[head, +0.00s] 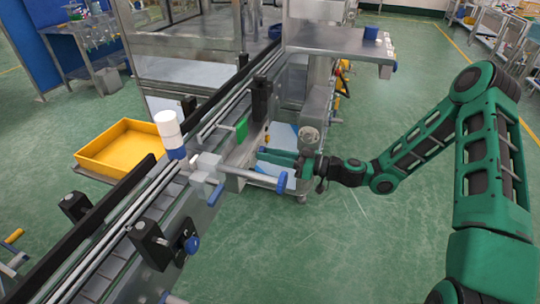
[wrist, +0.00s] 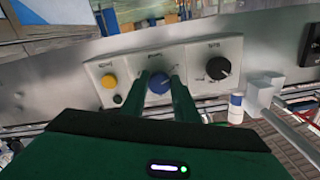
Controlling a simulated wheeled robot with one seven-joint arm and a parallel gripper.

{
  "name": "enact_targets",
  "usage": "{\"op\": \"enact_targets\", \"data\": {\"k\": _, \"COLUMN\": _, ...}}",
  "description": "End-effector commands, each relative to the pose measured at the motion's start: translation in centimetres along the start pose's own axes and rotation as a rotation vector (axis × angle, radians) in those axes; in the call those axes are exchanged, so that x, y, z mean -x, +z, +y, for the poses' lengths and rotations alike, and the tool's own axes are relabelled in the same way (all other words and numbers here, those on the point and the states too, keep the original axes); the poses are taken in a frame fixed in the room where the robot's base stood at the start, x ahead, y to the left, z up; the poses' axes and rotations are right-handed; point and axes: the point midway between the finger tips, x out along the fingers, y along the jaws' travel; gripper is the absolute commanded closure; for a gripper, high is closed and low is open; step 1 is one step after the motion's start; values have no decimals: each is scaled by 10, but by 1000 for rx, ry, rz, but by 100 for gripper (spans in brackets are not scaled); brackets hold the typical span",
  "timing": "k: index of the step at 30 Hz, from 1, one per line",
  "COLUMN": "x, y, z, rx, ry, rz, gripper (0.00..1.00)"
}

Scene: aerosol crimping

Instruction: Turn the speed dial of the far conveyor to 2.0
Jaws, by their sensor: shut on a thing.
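In the wrist view a pale control panel (wrist: 128,73) is fixed to a grey metal face. It carries a yellow button (wrist: 108,81), a blue dial (wrist: 159,84) in the middle and a black dial (wrist: 218,68) with a scale at the right. My gripper (wrist: 160,80) is shut on the blue dial, one green finger on each side. The panel's lettering and the dial's setting are too small to read. In the head view my gripper (head: 262,158) reaches in from the right to the side of the conveyor (head: 225,150); the panel cannot be made out there.
A white and blue can (head: 168,128) stands on the conveyor line, beside a yellow tray (head: 118,146). A grey bar with a blue end (head: 255,176) juts out close to my gripper. The green floor to the right is mostly clear.

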Motion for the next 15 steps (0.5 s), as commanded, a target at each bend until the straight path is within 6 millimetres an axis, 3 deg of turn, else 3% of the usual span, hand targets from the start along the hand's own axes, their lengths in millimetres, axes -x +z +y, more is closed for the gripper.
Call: {"op": "enact_targets", "data": {"k": 15, "x": 1, "y": 0, "z": 2, "rx": -474, "ry": 8, "rz": 2, "gripper": 95}}
